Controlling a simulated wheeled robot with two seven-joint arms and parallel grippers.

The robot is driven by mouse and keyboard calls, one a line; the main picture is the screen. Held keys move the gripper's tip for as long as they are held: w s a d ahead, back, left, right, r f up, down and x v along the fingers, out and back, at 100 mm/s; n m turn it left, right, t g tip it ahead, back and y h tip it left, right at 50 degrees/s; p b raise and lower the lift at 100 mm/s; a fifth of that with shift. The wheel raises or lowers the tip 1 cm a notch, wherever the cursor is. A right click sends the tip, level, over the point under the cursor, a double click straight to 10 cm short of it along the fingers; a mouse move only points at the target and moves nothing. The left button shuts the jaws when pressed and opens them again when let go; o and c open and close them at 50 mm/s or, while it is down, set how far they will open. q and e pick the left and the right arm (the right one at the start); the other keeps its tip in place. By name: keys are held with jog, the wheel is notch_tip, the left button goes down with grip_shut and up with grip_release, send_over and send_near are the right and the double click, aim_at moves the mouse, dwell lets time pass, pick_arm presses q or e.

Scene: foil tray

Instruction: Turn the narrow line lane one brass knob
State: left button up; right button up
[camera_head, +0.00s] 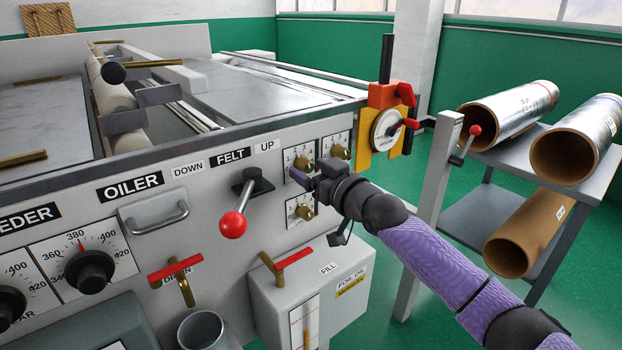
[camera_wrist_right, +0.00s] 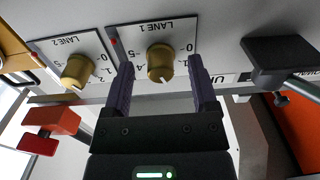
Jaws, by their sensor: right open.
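The brass lane one knob (camera_wrist_right: 160,62) sits on a white dial plate marked LANE 1 in the right wrist view, which shows the panel upside down. My right gripper (camera_wrist_right: 161,62) is open, with a purple finger on each side of the knob and a visible gap to each. In the head view the lane one knob (camera_head: 301,162) is on the front panel, just above my right gripper (camera_head: 301,184). The lane two knob (camera_wrist_right: 77,70) is beside it; it also shows in the head view (camera_head: 340,151). My left gripper is out of view.
Another brass knob (camera_head: 304,212) is below lane one. The red-ended felt lever (camera_head: 234,222) is to the left. An orange and yellow fixture (camera_head: 384,115) stands at the panel's right end.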

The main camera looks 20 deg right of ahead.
jog(key=shift+w+r, duration=0.1)
jog(key=c, duration=0.7)
grip_shut()
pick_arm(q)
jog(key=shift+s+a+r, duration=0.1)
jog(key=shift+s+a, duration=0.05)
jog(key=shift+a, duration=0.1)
